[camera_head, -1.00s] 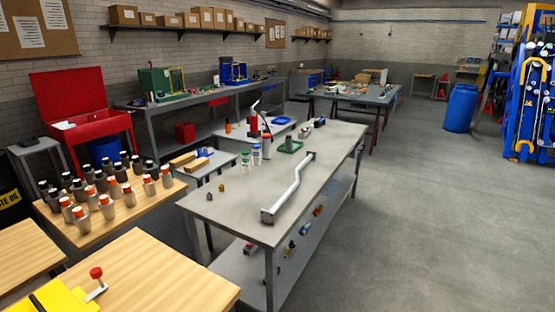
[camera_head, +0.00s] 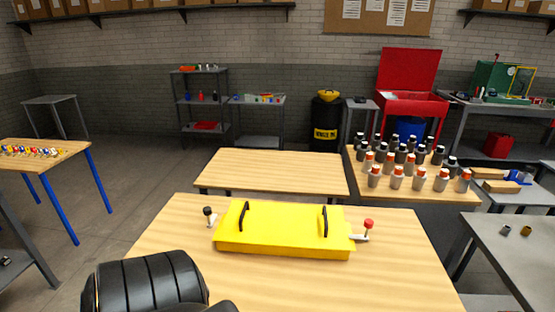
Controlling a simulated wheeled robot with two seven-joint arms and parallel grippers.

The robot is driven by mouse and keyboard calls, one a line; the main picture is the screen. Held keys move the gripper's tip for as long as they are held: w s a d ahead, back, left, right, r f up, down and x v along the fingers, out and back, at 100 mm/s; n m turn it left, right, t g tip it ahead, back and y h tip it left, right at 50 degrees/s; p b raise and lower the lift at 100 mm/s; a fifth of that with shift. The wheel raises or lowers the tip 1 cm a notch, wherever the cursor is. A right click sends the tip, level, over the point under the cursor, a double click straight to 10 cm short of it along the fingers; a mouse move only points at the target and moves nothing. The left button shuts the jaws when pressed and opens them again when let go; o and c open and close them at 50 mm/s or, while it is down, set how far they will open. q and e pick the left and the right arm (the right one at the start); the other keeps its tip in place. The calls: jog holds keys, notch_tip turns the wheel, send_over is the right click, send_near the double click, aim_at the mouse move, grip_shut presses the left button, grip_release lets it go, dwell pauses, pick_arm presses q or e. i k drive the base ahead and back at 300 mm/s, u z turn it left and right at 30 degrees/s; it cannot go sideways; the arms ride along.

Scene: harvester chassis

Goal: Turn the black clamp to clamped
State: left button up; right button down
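The black clamp (camera_head: 209,215) is a small clamp with a black knob, at the left end of a yellow box-like panel (camera_head: 285,243) with two black handles. Its knob points up; I cannot tell from here whether it is clamped. A red-knobbed clamp (camera_head: 366,230) sits at the panel's right end. The panel lies on a wooden table (camera_head: 400,280) in front of me. A black ribbed part at the bottom left seems to be my own arm. Neither gripper's fingers show.
A second wooden table (camera_head: 270,168) stands behind the first. Several bottles with orange and black caps (camera_head: 402,172) stand on a table at the right. A grey workbench (camera_head: 500,250) is at the right edge. Open floor (camera_head: 150,190) lies to the left.

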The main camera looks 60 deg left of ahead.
aim_at(207, 210)
jog(key=z, duration=1.1)
jog(key=k, duration=1.35)
jog(key=u, duration=1.45)
